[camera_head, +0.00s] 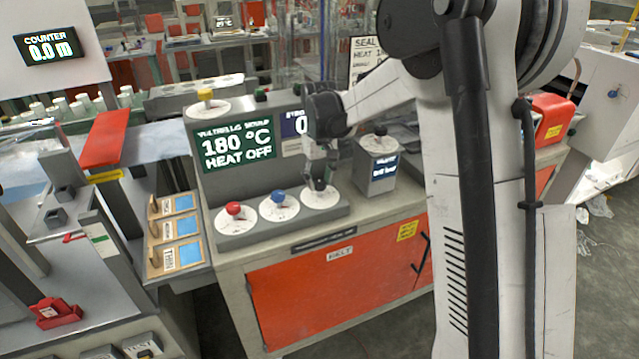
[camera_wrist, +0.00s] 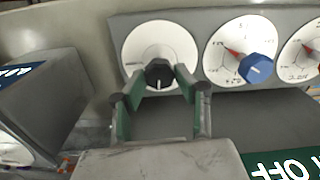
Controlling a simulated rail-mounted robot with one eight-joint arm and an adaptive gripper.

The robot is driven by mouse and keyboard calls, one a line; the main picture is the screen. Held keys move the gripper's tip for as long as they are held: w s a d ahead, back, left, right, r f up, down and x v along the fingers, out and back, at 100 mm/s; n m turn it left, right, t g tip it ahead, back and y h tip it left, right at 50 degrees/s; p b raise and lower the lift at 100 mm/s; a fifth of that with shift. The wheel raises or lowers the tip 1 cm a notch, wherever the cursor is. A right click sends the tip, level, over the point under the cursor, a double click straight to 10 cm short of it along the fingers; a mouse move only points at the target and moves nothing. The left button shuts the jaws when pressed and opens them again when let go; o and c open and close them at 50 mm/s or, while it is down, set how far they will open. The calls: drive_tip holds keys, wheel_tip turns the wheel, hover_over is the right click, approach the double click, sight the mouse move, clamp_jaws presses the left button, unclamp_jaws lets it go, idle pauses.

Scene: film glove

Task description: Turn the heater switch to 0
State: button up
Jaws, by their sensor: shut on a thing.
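A black knob (camera_wrist: 159,72) sits on the rightmost of three white dials (camera_head: 325,198) on the grey control panel in the head view. My gripper (camera_head: 320,184) reaches down to that dial and mostly hides the knob there. In the wrist view my gripper's (camera_wrist: 161,78) green-lined fingers are on either side of the black knob, shut on it. A white line on the knob shows, but the dial's markings are too small to read. The green display (camera_head: 237,143) above the dials reads 180 °C and HEAT OFF.
A blue knob (camera_head: 278,196) and a red knob (camera_head: 233,209) are on the dials to the left. A grey box (camera_head: 375,172) with a black knob on top stands close to the right of my gripper. An orange-door cabinet (camera_head: 325,290) is below.

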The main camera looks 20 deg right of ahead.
sight(319, 182)
drive_tip(key=shift+n, duration=0.7)
drive_tip(key=o, duration=1.1)
drive_tip(key=shift+r+b, duration=0.15)
drive_tip(key=shift+b, duration=0.15)
wheel_tip(319, 182, up, 12)
drive_tip(key=shift+f, duration=0.1)
